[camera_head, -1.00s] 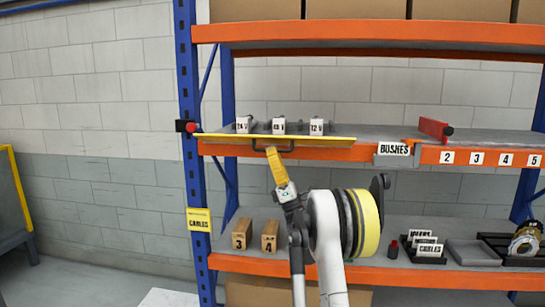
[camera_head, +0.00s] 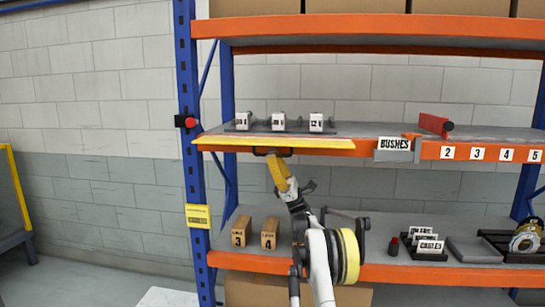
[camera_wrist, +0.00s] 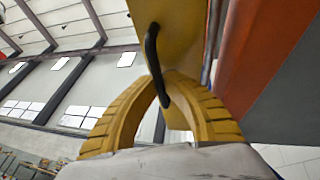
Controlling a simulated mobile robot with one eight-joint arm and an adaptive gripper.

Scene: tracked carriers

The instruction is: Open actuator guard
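The actuator guard is a long yellow panel (camera_head: 320,144) along the front of the middle shelf, at its left bay. A black bar handle (camera_head: 262,152) sits on its front edge. My gripper (camera_head: 272,157) reaches up to this handle from below, its yellow fingers at the bar. In the wrist view the yellow panel (camera_wrist: 172,30) rises above the fingers and the black handle (camera_wrist: 153,55) runs down between them. My fingertips (camera_wrist: 168,80) come together around the handle's lower part and look shut on it. The exact contact is partly hidden by the panel.
Three labelled grey blocks (camera_head: 279,122) stand on the shelf behind the guard. A red button (camera_head: 190,122) is on the blue upright at left. A BUSHES sign (camera_head: 394,144) and a red part (camera_head: 435,125) lie to the right. Two numbered boxes (camera_head: 269,233) stand on the lower shelf.

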